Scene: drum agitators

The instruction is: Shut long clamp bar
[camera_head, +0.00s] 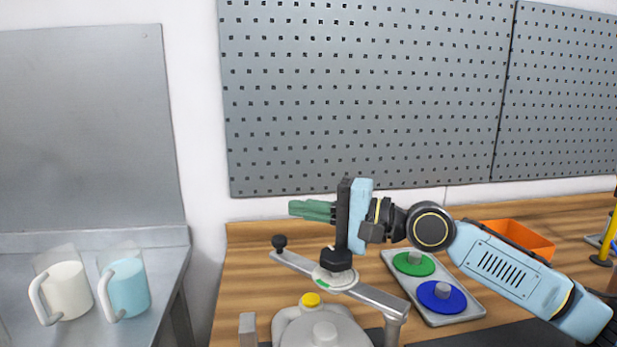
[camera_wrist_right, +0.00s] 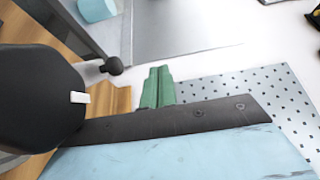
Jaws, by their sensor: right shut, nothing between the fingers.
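The long clamp bar (camera_head: 379,298) is a grey metal bar running diagonally from a post at its front right end to a black knob (camera_head: 279,242) at its far left end. A round hub with a green mark and a black block sits at its middle. The knob also shows in the right wrist view (camera_wrist_right: 112,65). My right gripper (camera_head: 312,210) has green fingers, shut and empty, pointing left above the bar's far half. The fingers show in the right wrist view (camera_wrist_right: 158,88), apart from the knob. My left gripper is out of view.
A grey rounded machine top with a yellow button (camera_head: 310,299) stands below the bar. A grey tray (camera_head: 467,318) with green and blue discs and an orange bin (camera_head: 522,238) lie right on the wooden bench. White (camera_head: 67,291) and blue (camera_head: 129,288) jugs stand on a metal table left.

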